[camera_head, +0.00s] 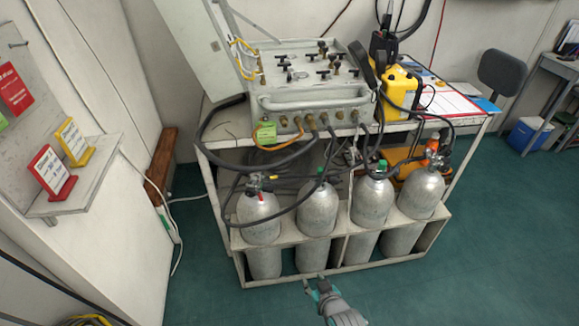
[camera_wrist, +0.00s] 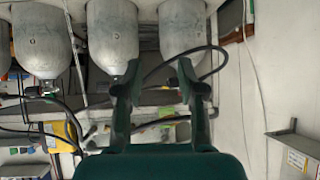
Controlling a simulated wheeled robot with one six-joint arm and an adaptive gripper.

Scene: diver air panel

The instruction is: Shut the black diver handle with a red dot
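The grey diver air panel (camera_head: 342,101) stands on a white table in the head view. Several small black handles (camera_head: 335,65) sit on its upper face. They are too small to tell which one has a red dot or how each is turned. My gripper (camera_head: 315,284) is low in front of the cylinder rack, far below and in front of the panel. In the wrist view my gripper (camera_wrist: 159,66) shows two fingers spread apart with nothing between them. No panel handle can be made out in the wrist view.
Several silver cylinders (camera_head: 259,213) stand in a low white rack (camera_head: 338,270) under the table's front. Black hoses (camera_head: 214,150) loop in front of the panel. A yellow case (camera_head: 399,92) stands at the panel's right. The green floor (camera_head: 480,240) at right is clear.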

